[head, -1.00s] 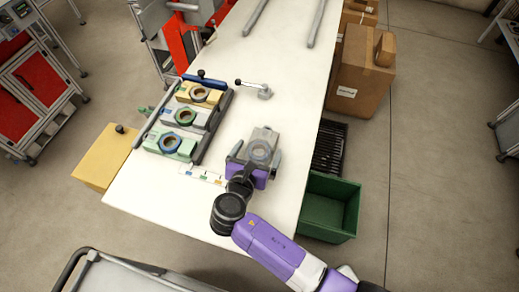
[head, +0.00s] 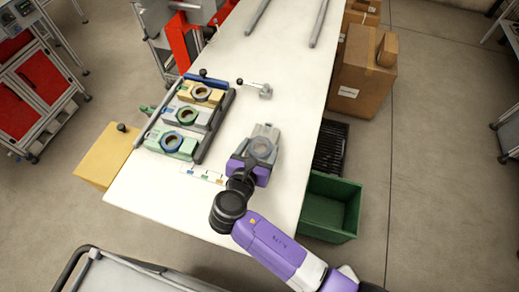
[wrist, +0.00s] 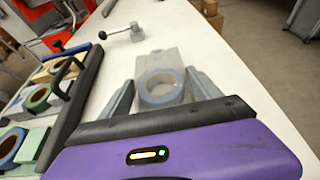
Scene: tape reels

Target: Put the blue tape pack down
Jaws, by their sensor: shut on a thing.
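The blue tape pack (head: 267,132), a pale grey block bearing a blue ring, is on or just above the white table; I cannot tell if it touches. My gripper (head: 257,150), with a purple body, is shut on the pack's sides. In the wrist view the blue ring (wrist: 160,88) lies between the grey fingers of my gripper (wrist: 161,84), with the pack's grey end (wrist: 162,60) beyond it. The near part of the pack is hidden by the gripper body.
A rack (head: 216,128) with three ring-bearing packs stands to the left. A small lever clamp (head: 265,91) is beyond the pack. A colour-marked strip (head: 203,174) lies left of my gripper. A green bin (head: 330,207) is off the table's right edge.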

